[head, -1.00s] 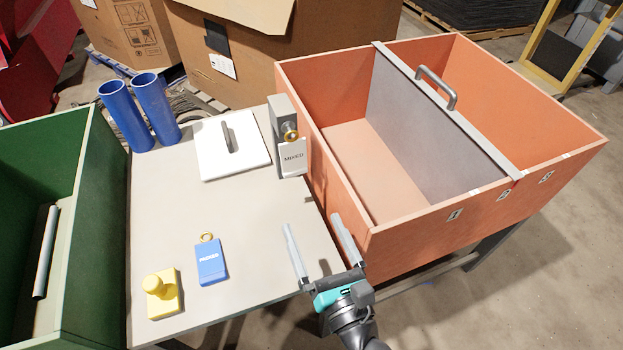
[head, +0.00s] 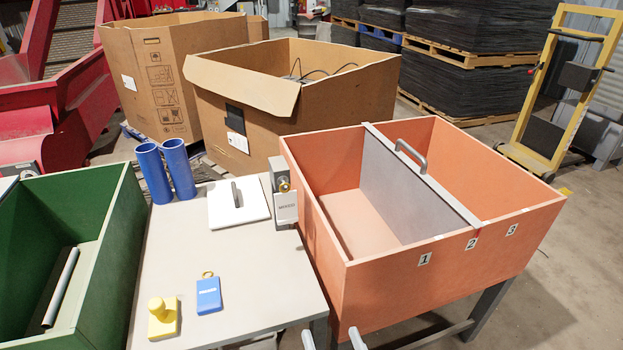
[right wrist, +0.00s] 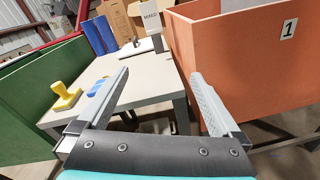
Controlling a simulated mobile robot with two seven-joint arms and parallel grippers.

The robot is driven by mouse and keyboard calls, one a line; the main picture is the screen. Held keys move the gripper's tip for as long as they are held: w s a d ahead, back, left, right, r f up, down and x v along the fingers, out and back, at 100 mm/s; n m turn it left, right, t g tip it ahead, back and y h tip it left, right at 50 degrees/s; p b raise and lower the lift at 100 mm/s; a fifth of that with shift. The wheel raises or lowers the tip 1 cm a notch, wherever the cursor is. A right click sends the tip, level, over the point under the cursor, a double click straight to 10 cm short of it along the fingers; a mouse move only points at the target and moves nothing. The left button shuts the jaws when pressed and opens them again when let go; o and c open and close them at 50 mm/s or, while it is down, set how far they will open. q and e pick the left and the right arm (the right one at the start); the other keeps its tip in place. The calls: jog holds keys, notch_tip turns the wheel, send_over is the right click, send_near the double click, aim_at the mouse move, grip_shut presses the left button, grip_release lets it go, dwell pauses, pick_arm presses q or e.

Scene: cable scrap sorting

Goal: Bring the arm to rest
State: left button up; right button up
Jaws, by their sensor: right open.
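My right gripper (head: 332,340) shows only its two fingertips at the bottom edge of the head view, below the front of the table and the orange bin. In the right wrist view its fingers (right wrist: 160,95) are wide apart with nothing between them. It points toward the table (right wrist: 150,88) and the orange bin (right wrist: 228,60) and touches neither as far as I can see. The rest of my right arm is out of the head view. My left gripper is in neither view.
The orange bin (head: 385,280) has a grey divider (head: 400,185) with a handle. On the table (head: 180,255) are a yellow knobbed block (head: 164,325), a blue tag (head: 209,296), a white lidded plate (head: 255,205), blue tubes (head: 152,170) and a labelled post (head: 284,205). A green bin (head: 125,240) stands left.

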jog(key=s+d+f+m+g+h+p, duration=0.3)
jog(key=d+f+m+g+p, duration=0.15)
jog(key=f+m, duration=0.3)
jog(key=s+d+f+m+g+h+p, duration=0.2)
jog(key=s+d+f+m+g+p, duration=0.2)
jog(key=d+f+m, duration=0.4)
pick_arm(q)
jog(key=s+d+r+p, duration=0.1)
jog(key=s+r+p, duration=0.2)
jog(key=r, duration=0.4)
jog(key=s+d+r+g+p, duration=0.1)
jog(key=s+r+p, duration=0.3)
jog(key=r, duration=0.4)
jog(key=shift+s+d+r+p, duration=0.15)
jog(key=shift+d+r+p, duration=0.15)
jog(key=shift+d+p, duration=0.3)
pick_arm(e)
jog(key=s+d+f+m+g, duration=0.1)
jog(key=s+f+m+g, duration=0.1)
jog(key=s+m, duration=0.6)
jog(key=s+d+f+m+g, duration=0.1)
jog(key=s+f+m+g, duration=0.1)
jog(key=s+m+g, duration=0.3)
jog(key=s+m, duration=0.4)
jog(key=s, duration=0.4)
jog(key=shift+s+f, duration=0.3)
jog(key=shift+s, duration=0.1)
